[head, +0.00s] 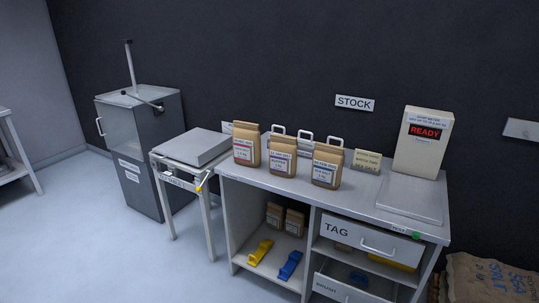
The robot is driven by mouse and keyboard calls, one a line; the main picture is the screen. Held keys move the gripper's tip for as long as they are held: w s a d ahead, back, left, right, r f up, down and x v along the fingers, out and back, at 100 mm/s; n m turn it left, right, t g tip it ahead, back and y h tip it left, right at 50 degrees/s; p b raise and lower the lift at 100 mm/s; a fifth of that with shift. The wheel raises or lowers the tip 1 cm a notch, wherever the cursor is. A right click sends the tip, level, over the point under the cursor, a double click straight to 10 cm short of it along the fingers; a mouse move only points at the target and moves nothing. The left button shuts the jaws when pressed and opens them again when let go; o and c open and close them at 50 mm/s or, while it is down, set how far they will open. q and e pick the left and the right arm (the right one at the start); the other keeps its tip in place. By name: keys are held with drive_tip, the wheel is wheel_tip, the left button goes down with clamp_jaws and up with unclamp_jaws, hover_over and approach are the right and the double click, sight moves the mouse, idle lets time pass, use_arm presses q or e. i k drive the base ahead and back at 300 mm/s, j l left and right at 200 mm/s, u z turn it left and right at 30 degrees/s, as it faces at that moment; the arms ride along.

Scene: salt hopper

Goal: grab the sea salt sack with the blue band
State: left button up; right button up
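Three brown paper sacks stand upright in a row on the grey counter (236,172). The right sack (327,165) has a label with a blue band. The middle sack (282,155) has a purplish band, and the left sack (246,145) a red one. The small print on the labels is hard to read. Neither of my grippers is in view, and nothing touches the sacks.
A small sign (367,160) and a scale-like device reading READY (425,131) stand right of the sacks. A lower table (190,148) adjoins at left. Below are smaller sacks, yellow (260,252) and blue (290,265) items, and a TAG drawer (350,237). Floor is clear in front.

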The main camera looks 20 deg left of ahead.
sight(328, 159)
drive_tip(key=i+j+u, duration=0.1)
drive_tip(key=j, duration=0.3)
drive_tip(key=i+j, duration=0.15)
drive_tip(key=j, duration=0.25)
drive_tip(key=i+j+u, duration=0.15)
drive_tip(key=j, duration=0.25)
